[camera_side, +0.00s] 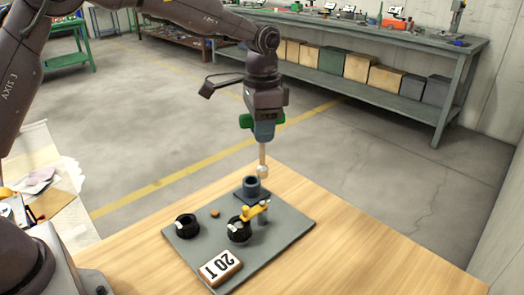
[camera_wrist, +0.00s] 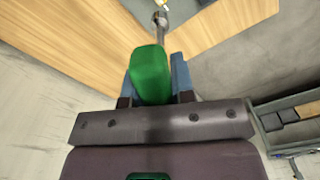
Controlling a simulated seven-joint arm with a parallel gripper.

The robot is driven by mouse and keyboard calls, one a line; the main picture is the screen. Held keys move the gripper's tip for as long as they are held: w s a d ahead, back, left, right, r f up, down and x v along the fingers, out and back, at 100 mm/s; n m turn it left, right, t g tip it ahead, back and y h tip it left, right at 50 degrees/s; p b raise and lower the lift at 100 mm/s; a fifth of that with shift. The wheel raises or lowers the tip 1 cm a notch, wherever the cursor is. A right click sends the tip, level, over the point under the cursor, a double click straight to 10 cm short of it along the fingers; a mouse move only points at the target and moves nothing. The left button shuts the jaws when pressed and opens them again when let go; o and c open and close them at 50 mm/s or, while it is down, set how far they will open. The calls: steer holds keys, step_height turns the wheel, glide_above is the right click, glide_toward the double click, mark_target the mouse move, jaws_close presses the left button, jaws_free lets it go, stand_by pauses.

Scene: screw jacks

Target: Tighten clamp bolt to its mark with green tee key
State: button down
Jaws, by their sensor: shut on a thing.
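My gripper (camera_side: 264,128) is shut on the green handle of the tee key (camera_side: 262,155). The key hangs upright, its pale shaft pointing down and a round metal socket at its lower end. The socket is close to the open top of a dark blue-grey cylinder on a square base (camera_side: 252,188); I cannot tell whether they touch. In the wrist view the green tee key handle (camera_wrist: 151,75) is between blue fingers, with the shaft running away at the top. A yellow arm (camera_side: 256,211) lies by a black ring (camera_side: 239,231). I cannot make out the clamp bolt or its mark.
A grey plate (camera_side: 290,235) lies on the wooden table (camera_side: 370,250). The table's right side is clear.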

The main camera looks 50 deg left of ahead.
mark_target(262, 167)
step_height(262, 167, down, 6)
steer(key=shift+f, duration=0.25)
steer(key=shift+f+n, duration=0.2)
steer(key=shift+n, duration=1.1)
steer(key=shift+f, duration=0.75)
steer(key=shift+m, duration=0.9)
steer(key=shift+r, duration=0.1)
